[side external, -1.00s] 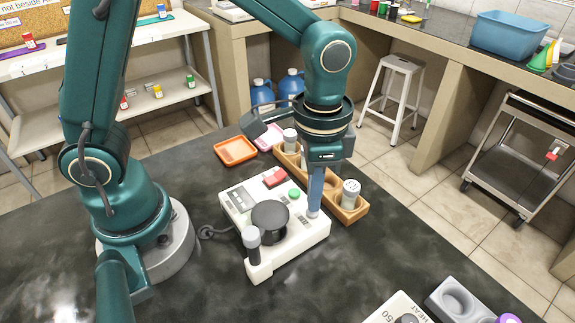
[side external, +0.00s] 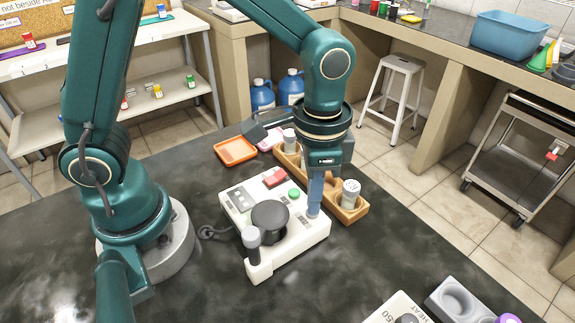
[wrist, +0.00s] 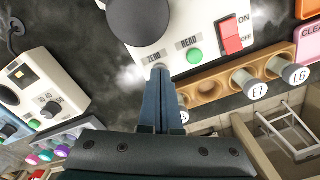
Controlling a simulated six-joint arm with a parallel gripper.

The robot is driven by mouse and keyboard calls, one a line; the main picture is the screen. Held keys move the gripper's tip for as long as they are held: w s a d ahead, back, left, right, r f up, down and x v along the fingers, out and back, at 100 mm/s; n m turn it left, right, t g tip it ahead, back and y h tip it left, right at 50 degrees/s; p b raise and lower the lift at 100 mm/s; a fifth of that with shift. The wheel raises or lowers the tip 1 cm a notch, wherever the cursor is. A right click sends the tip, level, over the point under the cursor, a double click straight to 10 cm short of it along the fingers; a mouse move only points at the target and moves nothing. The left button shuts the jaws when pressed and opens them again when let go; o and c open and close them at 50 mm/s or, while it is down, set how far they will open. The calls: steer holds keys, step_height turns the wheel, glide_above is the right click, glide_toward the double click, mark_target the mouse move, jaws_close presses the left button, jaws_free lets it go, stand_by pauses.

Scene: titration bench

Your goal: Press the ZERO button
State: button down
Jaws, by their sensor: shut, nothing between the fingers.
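The white titration instrument (side external: 290,256) stands on the dark bench with a round black part on top. My gripper (side external: 314,213) is shut and empty, pointing down at the instrument's right corner. In the wrist view, the closed fingertips (wrist: 159,70) are at the pale ZERO button, just below the ZERO label (wrist: 154,58). The fingers mostly cover the button, and I cannot tell whether they touch it or how far it is pressed. The green READ button (wrist: 194,56) is just right of the fingertips. The red ON switch (wrist: 231,37) lies farther right.
A wooden rack (side external: 349,214) with capped vials stands close behind the gripper. An orange tray (side external: 235,150) lies at the back. A grey-handled stick part (side external: 251,238) rises from the instrument's front. A heater unit (side external: 397,309) is at the front right. The bench between is clear.

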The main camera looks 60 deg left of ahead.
step_height(320, 180, up, 7)
stand_by(0.8)
steer(key=s+a+r+n+t, duration=0.3)
steer(key=a+r, duration=0.3)
steer(key=s+a+f+n+t, duration=0.2)
steer(key=s+f+n, duration=0.1)
steer(key=s, duration=0.2)
steer(key=shift+a+f+t, duration=0.15)
steer(key=shift+a+t, duration=0.15)
stand_by(2.7)
